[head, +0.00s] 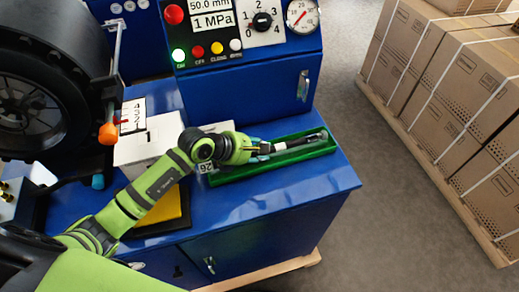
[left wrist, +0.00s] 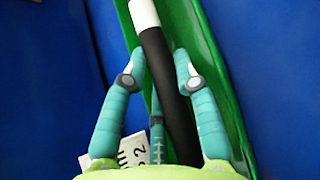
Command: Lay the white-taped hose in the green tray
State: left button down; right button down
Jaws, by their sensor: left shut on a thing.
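The white-taped hose (head: 302,141) is dark, with a white band near my gripper. It lies lengthwise along the green tray (head: 276,166) on the blue bench; I cannot tell whether it touches the floor. In the left wrist view the black hose (left wrist: 166,75) runs between my fingers, with its white tape (left wrist: 143,14) beyond the fingertips. The tray's green wall (left wrist: 216,60) shows beside it. My left gripper (head: 256,148) is shut on the hose over the tray's left part; its fingers also show in the wrist view (left wrist: 160,68). My right gripper is not in view.
The blue bench top (head: 255,212) is clear in front of the tray. A white box (head: 147,142) and a yellow pad (head: 162,210) lie left of it. A control panel (head: 240,45) stands behind. A wheel (head: 40,85) is at left, and strapped cartons (head: 450,95) are at right.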

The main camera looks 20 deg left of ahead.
pick_arm(q)
jog(key=shift+w+f, duration=0.1)
jog(key=shift+f, duration=0.05)
jog(key=c, duration=0.9)
grip_release()
jog(key=shift+f, duration=0.1)
jog(key=shift+s+f, duration=0.15)
jog(key=shift+s, duration=0.05)
jog(key=shift+w+r+p, duration=0.1)
jog(key=shift+r+p, duration=2.05)
jog(key=shift+r, duration=1.05)
